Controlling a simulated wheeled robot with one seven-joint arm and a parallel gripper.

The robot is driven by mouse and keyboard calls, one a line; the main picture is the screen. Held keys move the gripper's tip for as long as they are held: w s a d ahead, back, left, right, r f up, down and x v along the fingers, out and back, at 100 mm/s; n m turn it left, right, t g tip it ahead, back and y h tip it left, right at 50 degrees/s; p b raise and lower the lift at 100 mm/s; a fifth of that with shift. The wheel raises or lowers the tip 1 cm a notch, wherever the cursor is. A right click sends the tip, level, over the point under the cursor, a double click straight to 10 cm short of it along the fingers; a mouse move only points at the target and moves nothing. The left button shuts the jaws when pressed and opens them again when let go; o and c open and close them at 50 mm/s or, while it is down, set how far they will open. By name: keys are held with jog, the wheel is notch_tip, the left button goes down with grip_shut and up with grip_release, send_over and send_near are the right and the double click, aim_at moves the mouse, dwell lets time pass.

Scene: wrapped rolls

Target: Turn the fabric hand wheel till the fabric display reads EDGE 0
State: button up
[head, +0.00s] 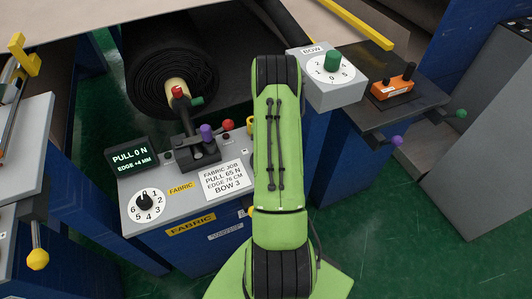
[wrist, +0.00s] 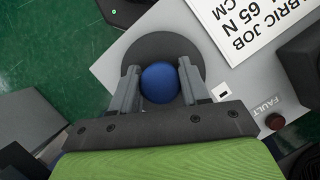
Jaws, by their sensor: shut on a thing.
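The fabric display (head: 132,158) on the fabric console (head: 215,210) reads PULL 0 N and EDGE +4 MM. In the wrist view, a dark round hand wheel (wrist: 150,47) lies on the grey console top, with a blue ball knob (wrist: 160,83) on it. My gripper (wrist: 159,70) is shut on the blue knob, one finger on each side. In the head view my green arm hides the wheel, the knob and my gripper.
The job card (head: 224,180) reads PULL 65 N, EDGE 76 CM, BOW 3. A numbered dial (head: 146,205) and purple-knobbed lever (head: 207,131) share the console. A dark fabric roll (head: 150,80) lies behind. A BOW dial box (head: 328,82) stands right of my arm.

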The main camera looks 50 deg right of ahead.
jog(key=n+g+h, duration=0.1)
jog(key=n, duration=0.2)
jog(key=n+h, duration=0.1)
jog(key=n, duration=0.2)
jog(key=shift+g, duration=0.4)
jog(key=n+h, duration=0.1)
jog(key=n, duration=0.2)
jog(key=n+h, duration=0.1)
jog(key=n, duration=0.2)
jog(key=shift+d+g+p, duration=0.1)
jog(key=shift+g+p, duration=0.2)
jog(key=shift+p, duration=0.05)
jog(key=shift+n, duration=0.3)
jog(key=o, duration=1)
jog(key=p+v, duration=0.1)
jog(key=v, duration=0.7)
jog(key=p+v, duration=0.1)
jog(key=v, duration=0.6)
jog(key=shift+a+r, duration=0.2)
jog(key=shift+r, duration=0.2)
